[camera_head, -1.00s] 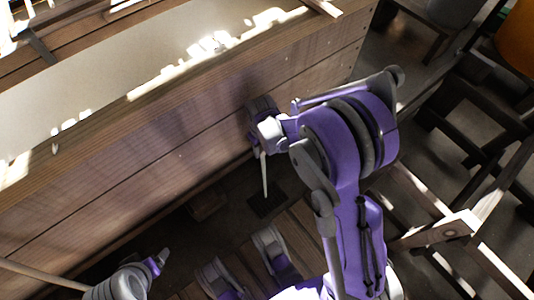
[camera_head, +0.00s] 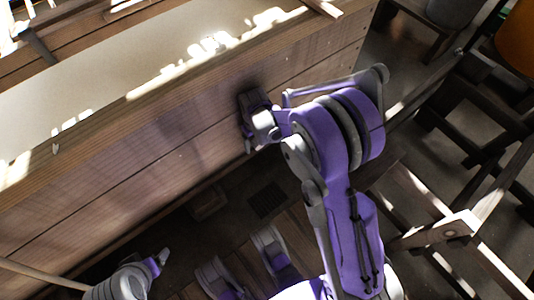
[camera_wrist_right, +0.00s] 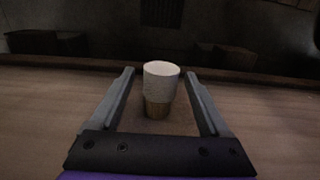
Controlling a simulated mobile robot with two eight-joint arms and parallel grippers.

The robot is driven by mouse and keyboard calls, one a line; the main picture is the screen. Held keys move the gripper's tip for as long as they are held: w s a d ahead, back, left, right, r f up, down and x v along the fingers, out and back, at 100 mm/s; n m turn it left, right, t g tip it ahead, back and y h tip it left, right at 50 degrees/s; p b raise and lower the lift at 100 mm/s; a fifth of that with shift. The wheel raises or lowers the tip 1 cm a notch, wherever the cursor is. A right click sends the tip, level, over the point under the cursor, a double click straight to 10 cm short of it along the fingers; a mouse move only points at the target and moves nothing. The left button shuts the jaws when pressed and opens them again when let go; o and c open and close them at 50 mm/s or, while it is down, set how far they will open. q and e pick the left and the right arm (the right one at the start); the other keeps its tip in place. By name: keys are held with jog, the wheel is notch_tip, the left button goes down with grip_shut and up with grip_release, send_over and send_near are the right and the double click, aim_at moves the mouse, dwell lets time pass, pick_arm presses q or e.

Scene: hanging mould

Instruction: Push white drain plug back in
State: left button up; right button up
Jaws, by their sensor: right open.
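The white drain plug (camera_wrist_right: 161,80) shows in the right wrist view, a short round piece with a pale top and a brown, wood-coloured lower part. It stands out from the wooden wall (camera_wrist_right: 45,105) between the fingers of my right gripper (camera_wrist_right: 160,85), which is open, with a gap on both sides of the plug. In the head view my right gripper (camera_head: 250,118) is at the side of the wooden vat (camera_head: 140,150); I cannot make out the plug there. My left gripper (camera_head: 160,257) is low at the left, away from the plug; its jaw gap is unclear.
Dark wooden frames (camera_head: 450,225) stand at the right. An orange round object (camera_head: 518,40) is at the top right corner. A dark floor grate (camera_head: 267,200) lies below the vat. A pale pole (camera_head: 40,273) is at lower left.

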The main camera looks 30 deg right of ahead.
notch_tip(320, 180, up, 11)
jog(key=p, duration=0.3)
pick_arm(q)
jog(key=v, duration=0.3)
jog(key=shift+w+r, duration=0.15)
jog(key=shift+w, duration=0.1)
pick_arm(e)
jog(key=shift+s+a+r, duration=0.15)
jog(key=shift+s+r, duration=0.1)
jog(key=s+a+r+m+t, duration=0.1)
jog(key=s+a+r+t, duration=0.15)
jog(key=s, duration=0.75)
jog(key=s+a+r+t, duration=0.2)
jog(key=s+a+r, duration=0.15)
jog(key=s, duration=0.75)
pick_arm(q)
notch_tip(320, 180, up, 25)
jog(key=w+t+p, duration=0.1)
jog(key=p, duration=2.1)
jog(key=shift+r+p, duration=0.2)
jog(key=shift+p, duration=0.1)
pick_arm(e)
notch_tip(320, 180, up, 25)
jog(key=w, duration=0.1)
jog(key=shift+w+t, duration=0.3)
jog(key=shift+t, duration=0.15)
